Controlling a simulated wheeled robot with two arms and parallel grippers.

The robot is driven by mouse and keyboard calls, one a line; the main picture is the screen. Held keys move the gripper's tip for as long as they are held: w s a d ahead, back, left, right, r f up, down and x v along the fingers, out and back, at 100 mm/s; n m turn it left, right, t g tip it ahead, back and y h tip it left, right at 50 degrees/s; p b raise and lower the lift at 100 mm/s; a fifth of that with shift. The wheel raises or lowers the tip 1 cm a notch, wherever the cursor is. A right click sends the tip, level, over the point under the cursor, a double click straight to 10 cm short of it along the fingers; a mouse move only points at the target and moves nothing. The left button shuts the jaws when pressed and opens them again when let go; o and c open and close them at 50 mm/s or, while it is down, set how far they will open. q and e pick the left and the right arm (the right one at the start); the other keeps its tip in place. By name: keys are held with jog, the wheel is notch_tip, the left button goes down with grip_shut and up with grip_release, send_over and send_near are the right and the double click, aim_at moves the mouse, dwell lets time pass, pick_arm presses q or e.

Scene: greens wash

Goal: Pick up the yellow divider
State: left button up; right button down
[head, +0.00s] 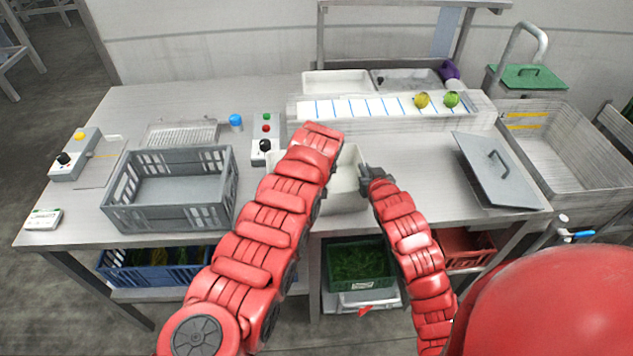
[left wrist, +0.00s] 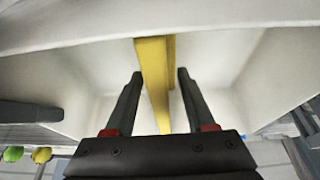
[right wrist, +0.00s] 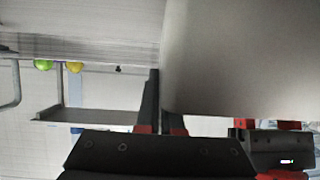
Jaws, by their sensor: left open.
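The yellow divider (left wrist: 153,75) stands as a narrow upright strip inside the white bin (head: 347,190). In the left wrist view my left gripper (left wrist: 160,74) is open, with one finger on each side of the divider, apart from it. In the head view my left arm hides this gripper and the divider. My right gripper (head: 364,170) is at the bin's right side. In the right wrist view its fingers (right wrist: 159,82) are close together at the bin's pale wall, which partly covers one finger; it appears shut on that wall.
A grey crate (head: 224,205) stands left of the bin. A ruled white board (head: 330,108) with two round fruits lies at the back. A grey lid (head: 485,180) lies on the right. A sink (head: 560,165) is beyond it.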

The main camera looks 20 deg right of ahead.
pick_arm(q)
grip_shut()
dwell(0.6)
notch_tip(320, 180, up, 18)
dwell(0.4)
pick_arm(e)
jog(key=c, duration=1)
grip_release()
jog(key=shift+s, duration=0.1)
